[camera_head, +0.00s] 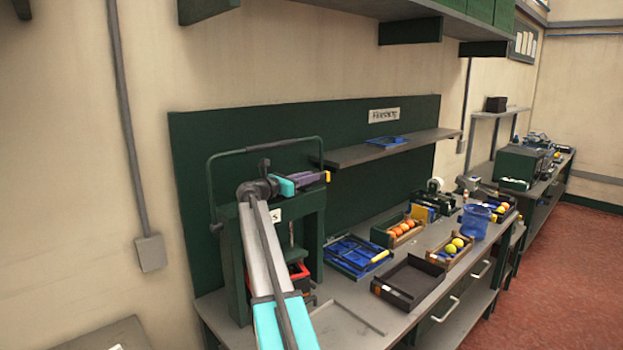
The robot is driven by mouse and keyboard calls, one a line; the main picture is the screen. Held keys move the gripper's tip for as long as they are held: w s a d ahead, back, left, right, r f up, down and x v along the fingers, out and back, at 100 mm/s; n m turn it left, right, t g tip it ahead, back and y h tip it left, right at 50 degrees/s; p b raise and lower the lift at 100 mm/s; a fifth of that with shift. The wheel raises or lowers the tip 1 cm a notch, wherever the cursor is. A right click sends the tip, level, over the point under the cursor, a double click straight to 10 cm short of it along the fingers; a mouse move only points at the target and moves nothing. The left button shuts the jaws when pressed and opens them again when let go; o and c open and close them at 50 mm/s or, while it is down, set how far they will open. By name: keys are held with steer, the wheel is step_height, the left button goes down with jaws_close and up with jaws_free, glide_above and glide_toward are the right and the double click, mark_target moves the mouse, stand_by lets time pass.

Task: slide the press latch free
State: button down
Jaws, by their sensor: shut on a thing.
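The press (240,262) is a dark green upright frame at the left of the workbench, with a thin bent bar looping above it. My arm reaches up from the bottom of the view to the press top. My gripper (322,178) is at the upper right of the press frame, pointing right. It is shut on a small yellow-orange piece (327,176), which looks like the press latch. The fingertips and most of the latch are too small to make out. My arm hides part of the press front.
A shelf (350,155) overhangs to the right.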

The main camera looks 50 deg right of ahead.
steer(key=a, duration=0.3)
steer(key=shift+w+a+f, duration=0.1)
steer(key=shift+w+a, duration=0.05)
steer(key=shift+a, duration=0.1)
steer(key=c, duration=1.8)
jaws_free()
steer(key=shift+o, duration=1.1)
steer(key=shift+a, duration=0.1)
